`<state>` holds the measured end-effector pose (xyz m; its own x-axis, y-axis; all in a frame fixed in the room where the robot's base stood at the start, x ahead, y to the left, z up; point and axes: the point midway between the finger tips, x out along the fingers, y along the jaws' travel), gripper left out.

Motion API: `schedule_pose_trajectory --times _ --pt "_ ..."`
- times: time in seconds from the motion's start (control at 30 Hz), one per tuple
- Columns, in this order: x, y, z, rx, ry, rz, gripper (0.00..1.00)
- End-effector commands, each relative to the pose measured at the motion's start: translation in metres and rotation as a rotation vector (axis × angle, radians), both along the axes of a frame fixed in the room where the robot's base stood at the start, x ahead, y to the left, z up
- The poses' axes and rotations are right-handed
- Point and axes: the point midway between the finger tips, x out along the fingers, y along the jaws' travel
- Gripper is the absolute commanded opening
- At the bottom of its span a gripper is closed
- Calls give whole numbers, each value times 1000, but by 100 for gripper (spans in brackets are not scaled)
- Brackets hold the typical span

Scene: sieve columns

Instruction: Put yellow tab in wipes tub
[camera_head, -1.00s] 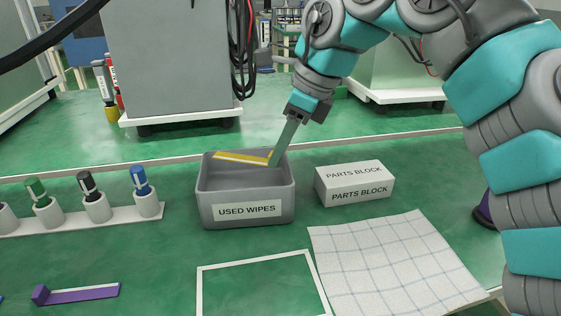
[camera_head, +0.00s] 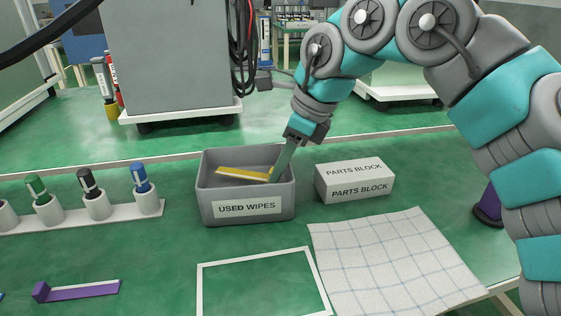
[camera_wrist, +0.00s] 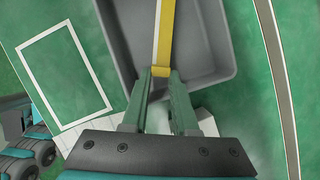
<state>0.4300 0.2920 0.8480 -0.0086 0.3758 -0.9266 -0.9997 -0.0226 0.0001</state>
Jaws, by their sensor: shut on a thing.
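The yellow tab (camera_head: 243,174) is a long yellow strip with a white stripe along it. The wipes tub (camera_head: 247,208) is a grey open box labelled "USED WIPES". My gripper (camera_head: 273,178) is shut on one end of the tab and reaches down inside the tub's right side. The tab lies roughly level below the rim, pointing left. In the wrist view the tab (camera_wrist: 164,40) extends away from my fingertips (camera_wrist: 161,74) over the tub's interior. I cannot tell whether the tab touches the tub floor.
A white parts block (camera_head: 354,182) stands just right of the tub. A rack of capped markers (camera_head: 95,208) is at the left. A purple tab (camera_head: 80,291) lies front left. A white outlined square (camera_head: 262,289) and a checked cloth (camera_head: 397,262) are in front.

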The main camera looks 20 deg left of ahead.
Motion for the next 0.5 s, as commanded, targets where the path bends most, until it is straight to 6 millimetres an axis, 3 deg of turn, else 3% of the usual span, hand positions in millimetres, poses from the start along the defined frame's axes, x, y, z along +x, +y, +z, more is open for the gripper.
schedule_pose_trajectory --times 0.1,0.13,0.2,0.4,0.5 --pt "0 0 -1 0 -1 -1 0" --pt "0 0 -1 0 -1 -1 28" --pt "0 0 -1 0 -1 0 36" --pt "0 0 -1 0 -1 -1 57" --pt "0 0 -1 0 -1 -1 57"
